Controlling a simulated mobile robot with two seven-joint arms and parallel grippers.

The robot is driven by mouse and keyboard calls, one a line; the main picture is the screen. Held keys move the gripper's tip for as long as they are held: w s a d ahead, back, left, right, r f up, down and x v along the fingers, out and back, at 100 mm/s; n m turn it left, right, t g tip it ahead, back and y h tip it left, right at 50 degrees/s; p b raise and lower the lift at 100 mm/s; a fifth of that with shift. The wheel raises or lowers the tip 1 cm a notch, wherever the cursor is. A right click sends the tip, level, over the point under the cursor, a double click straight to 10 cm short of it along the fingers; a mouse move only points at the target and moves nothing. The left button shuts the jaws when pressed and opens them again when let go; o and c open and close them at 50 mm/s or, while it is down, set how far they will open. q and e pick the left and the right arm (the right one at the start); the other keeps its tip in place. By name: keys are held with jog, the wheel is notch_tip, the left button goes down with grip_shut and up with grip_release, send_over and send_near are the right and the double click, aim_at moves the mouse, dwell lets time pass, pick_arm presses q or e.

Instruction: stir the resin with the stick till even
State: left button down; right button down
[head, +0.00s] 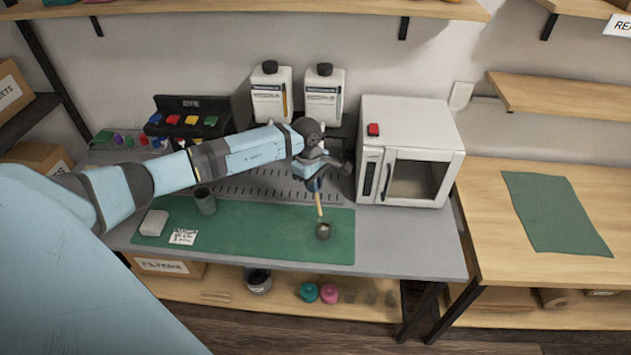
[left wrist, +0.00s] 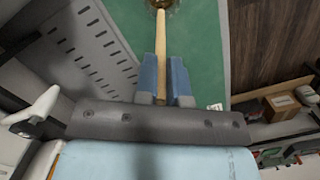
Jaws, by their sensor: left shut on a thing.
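My left gripper (head: 315,184) is shut on a pale wooden stick (head: 319,205) above the green mat. The stick points down, slightly tilted, and its lower end is at the mouth of a small dark cup (head: 323,231) on the mat. In the left wrist view, the stick (left wrist: 161,45) runs between the two blue fingers (left wrist: 163,78) to the cup (left wrist: 160,4), which is cut off at the top edge. The resin is too small to make out clearly. My right gripper is not in view.
The green mat (head: 270,240) also holds a dark grey cup (head: 205,202), a pale block (head: 153,223) and a printed card (head: 183,237). A white oven (head: 408,150) stands at the back right. Two white bottles (head: 271,95) stand behind my arm. The mat's front right is clear.

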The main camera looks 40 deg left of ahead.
aim_at(318, 205)
pick_arm(q)
jog(key=shift+d+f+b, duration=0.15)
jog(key=shift+f+b, duration=0.6)
jog(key=shift+f, duration=0.2)
jog(key=shift+d+f+b, duration=0.1)
jog(key=shift+f+b, duration=0.6)
jog(key=shift+f, duration=0.25)
jog(key=shift+d+f+b, duration=0.25)
jog(key=shift+f+b, duration=0.65)
jog(key=shift+f, duration=0.2)
jog(key=shift+d+f+b, duration=0.2)
jog(key=shift+f+b, duration=0.7)
jog(key=shift+f, duration=0.15)
jog(key=shift+w, duration=0.1)
